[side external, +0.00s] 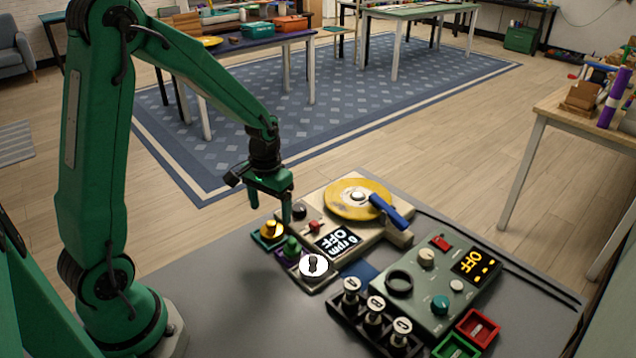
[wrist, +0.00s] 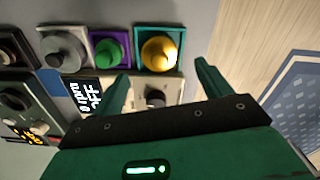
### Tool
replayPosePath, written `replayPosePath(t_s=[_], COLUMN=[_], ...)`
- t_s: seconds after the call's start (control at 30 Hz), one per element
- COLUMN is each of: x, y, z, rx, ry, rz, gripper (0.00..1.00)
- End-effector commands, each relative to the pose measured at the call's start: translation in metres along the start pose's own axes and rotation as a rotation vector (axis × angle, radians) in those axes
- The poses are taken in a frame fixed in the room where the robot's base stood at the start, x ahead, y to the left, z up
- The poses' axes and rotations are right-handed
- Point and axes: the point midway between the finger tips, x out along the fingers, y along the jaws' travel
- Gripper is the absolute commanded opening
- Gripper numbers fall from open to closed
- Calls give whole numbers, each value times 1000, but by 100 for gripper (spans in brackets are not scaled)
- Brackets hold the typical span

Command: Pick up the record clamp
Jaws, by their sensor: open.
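No piece is clearly labelled as the record clamp. A row of round pieces sits on small square holders: a yellow knob-like piece (side external: 271,229) on teal, a green one (side external: 291,245) on purple, and a white disc with a dark centre (side external: 313,265). In the wrist view, the yellow piece (wrist: 158,53), green piece (wrist: 111,52) and a grey round piece (wrist: 63,48) show beyond the fingers. My gripper (side external: 286,216) is open and empty above the yellow end of the row. Its two fingers also show in the wrist view (wrist: 160,82).
A turntable (side external: 384,247) with a yellow disc (side external: 352,197) and blue arm (side external: 391,211) stands beside the row. A grey-green control box (side external: 428,283), black rack of knobs (side external: 349,313), red tray (side external: 478,328) and green tray (side external: 456,347) lie to the right. The front left table is clear.

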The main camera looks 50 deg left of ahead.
Motion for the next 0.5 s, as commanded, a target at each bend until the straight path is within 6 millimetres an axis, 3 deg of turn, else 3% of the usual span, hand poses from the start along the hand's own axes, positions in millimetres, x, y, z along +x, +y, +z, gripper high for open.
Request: replayPosePath(t_s=[0.17, 0.5], x=[5, 39], y=[0, 1], z=[1, 2], rx=[0, 0], ry=[-2, -5], rz=[0, 0], gripper=[77, 77])
